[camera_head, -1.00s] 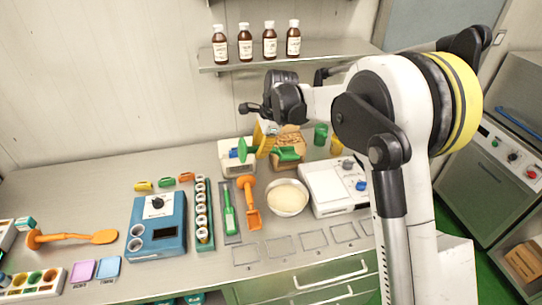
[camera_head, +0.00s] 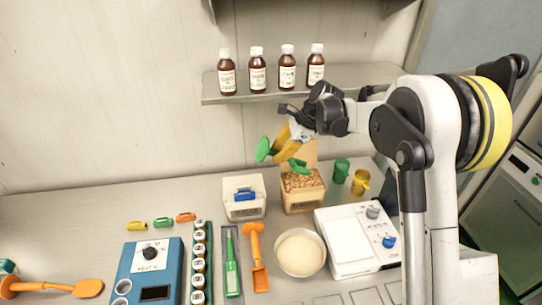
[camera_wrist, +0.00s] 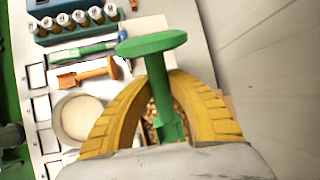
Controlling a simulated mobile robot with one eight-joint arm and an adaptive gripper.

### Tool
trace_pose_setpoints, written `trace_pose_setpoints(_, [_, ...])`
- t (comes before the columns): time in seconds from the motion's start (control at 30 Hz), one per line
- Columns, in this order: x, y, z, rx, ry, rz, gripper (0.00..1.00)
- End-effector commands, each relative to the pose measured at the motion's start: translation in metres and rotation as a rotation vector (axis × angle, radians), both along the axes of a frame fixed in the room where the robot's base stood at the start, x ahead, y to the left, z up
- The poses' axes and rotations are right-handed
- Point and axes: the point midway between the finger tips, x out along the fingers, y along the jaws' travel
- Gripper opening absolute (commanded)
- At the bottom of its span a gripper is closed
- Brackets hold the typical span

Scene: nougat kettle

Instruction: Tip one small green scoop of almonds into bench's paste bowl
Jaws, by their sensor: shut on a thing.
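My gripper (camera_head: 288,145) has yellow fingers shut on a green scoop (camera_head: 263,150) with a round disc end, also seen in the wrist view (camera_wrist: 160,85). Its bowl end hangs in front of the almond bin's back part; whether it holds almonds I cannot tell. The almond bin (camera_head: 303,206) is a tan box full of almonds, below my gripper. Almonds (camera_wrist: 150,130) also show beneath the scoop in the wrist view. The paste bowl (camera_head: 323,262), a round bowl of pale paste, stands on the bench in front of the bin; it shows left of the fingers in the wrist view (camera_wrist: 60,115).
A sugar bin (camera_head: 243,212) stands left of the almond bin. Green (camera_head: 341,171) and yellow (camera_head: 361,182) cups stand to its right. A white scale (camera_head: 350,240) is right of the bowl, an orange scoop (camera_head: 257,262) left. A shelf with bottles (camera_head: 287,70) is above.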

Motion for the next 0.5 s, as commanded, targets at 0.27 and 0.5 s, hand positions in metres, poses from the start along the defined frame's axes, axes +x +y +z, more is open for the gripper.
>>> trace_pose_setpoints(0.27, [0.007,-0.028,-0.015,0.260,0.065,-0.003,0.00])
trace_pose_setpoints(0.5, [0.007,-0.029,-0.033,0.286,0.071,0.002,0.00])
